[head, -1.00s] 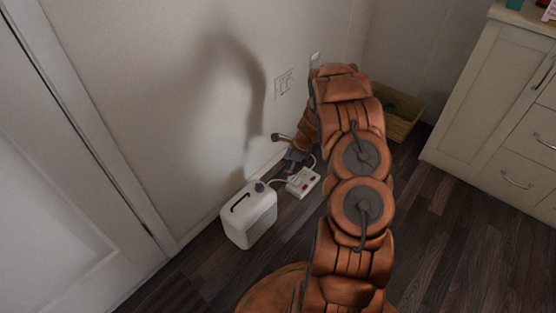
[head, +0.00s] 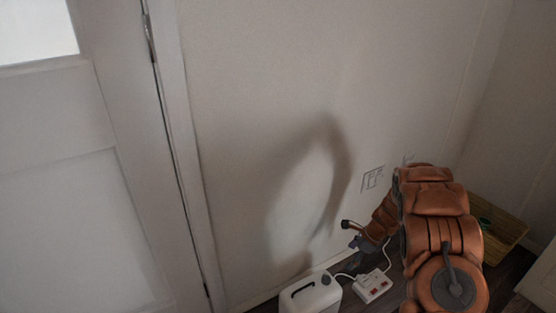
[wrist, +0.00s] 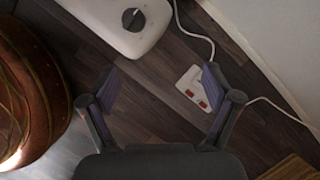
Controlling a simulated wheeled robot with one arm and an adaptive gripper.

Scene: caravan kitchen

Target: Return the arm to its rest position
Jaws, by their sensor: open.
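My copper-coloured arm (head: 440,235) reaches up from the lower right in the head view and bends over towards the wall. My gripper (head: 362,243) is small and partly hidden there, above the floor near a white power strip (head: 371,285). In the wrist view my gripper (wrist: 160,92) has its two dark fingers spread apart, with bare wooden floor between them and nothing held. The power strip (wrist: 193,88) shows beside and partly behind the right finger.
A white jerrycan (head: 311,295) stands on the floor by the wall; it also shows in the wrist view (wrist: 112,18). A white cable runs from the strip. A wicker basket (head: 500,224) sits in the corner, and a door (head: 75,180) is at left.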

